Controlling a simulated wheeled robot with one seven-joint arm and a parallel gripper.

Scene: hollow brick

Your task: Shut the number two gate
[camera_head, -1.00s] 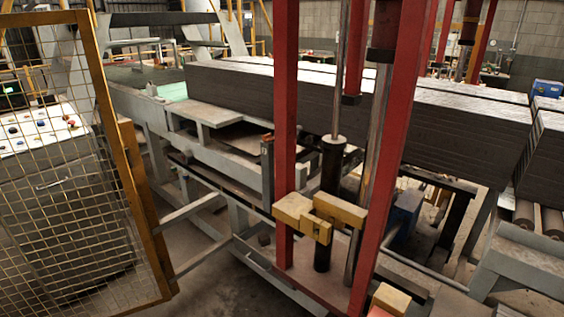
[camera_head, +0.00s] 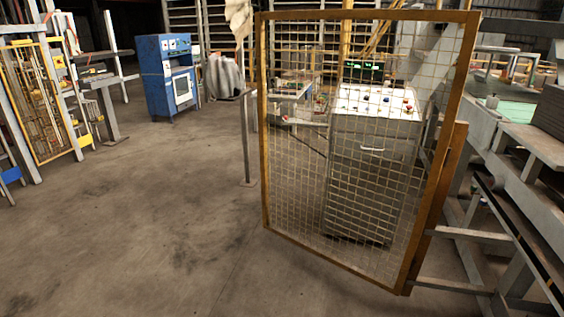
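A yellow-framed wire mesh gate (camera_head: 348,264) stands at the centre right of the head view. Its right side meets a yellow post (camera_head: 441,200) beside the grey machine frame. The gate stands out at an angle from the machine, over the concrete floor. I see no number on it, so I cannot tell whether it is number two. Another yellow-framed mesh panel (camera_head: 38,105) stands at the far left. My gripper is not in view.
A white-topped control console (camera_head: 372,150) stands behind the gate mesh. A blue cabinet (camera_head: 168,78) stands at the back left. A thin grey post (camera_head: 246,140) rises left of the gate. The concrete floor (camera_head: 130,230) at front left is clear.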

